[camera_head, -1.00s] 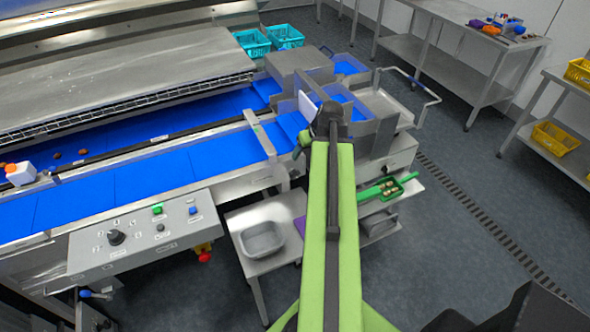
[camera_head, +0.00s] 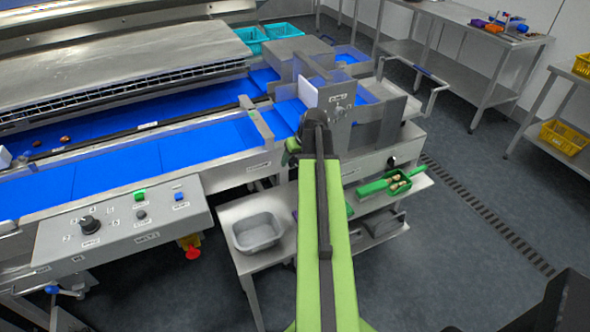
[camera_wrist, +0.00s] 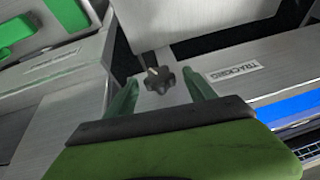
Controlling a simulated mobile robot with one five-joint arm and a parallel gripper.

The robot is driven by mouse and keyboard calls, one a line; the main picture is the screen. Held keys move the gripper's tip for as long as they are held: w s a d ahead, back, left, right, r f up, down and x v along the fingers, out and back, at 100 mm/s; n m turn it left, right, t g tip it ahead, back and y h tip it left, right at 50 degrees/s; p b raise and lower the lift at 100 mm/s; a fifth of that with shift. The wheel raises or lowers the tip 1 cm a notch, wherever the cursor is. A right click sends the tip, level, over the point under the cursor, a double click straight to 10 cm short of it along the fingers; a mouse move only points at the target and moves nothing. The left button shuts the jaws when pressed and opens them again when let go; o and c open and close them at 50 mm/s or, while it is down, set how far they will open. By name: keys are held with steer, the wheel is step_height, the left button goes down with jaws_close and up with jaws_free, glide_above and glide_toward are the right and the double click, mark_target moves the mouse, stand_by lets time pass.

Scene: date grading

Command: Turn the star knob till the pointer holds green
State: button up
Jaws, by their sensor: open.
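The star knob (camera_wrist: 159,80) is dark, with several rounded lobes and a small pale mark on its upper left. It sits on a grey metal face beside a label reading TRACKING (camera_wrist: 234,73). In the wrist view my gripper (camera_wrist: 160,88) is open, with one green finger to the left of the knob and one to the right. I cannot tell whether either finger touches it. In the head view my arm's end (camera_head: 315,118) is at the belt's right end and the knob is hidden. I cannot make out a pointer or its green zone in either view.
The blue belt (camera_head: 110,177) runs left of my arm. A grey tub (camera_head: 257,232) sits on a low shelf. Floor at right is open.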

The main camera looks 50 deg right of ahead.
steer(key=shift+f, duration=0.1)
steer(key=c, duration=1.4)
steer(key=shift+o, duration=0.2)
steer(key=shift+d+f+m+t+y+b, duration=0.35)
steer(key=shift+y+b, duration=0.25)
steer(key=shift+y, duration=0.3)
steer(key=shift+d+t+y+b, duration=0.1)
steer(key=shift+t+y+b, duration=0.15)
steer(key=shift+y+b, duration=0.15)
steer(key=shift+s+r+y, duration=0.1)
steer(key=shift+r+y, duration=0.1)
steer(key=shift+y, duration=0.2)
steer(key=o, duration=1.4)
steer(key=shift+c, duration=0.2)
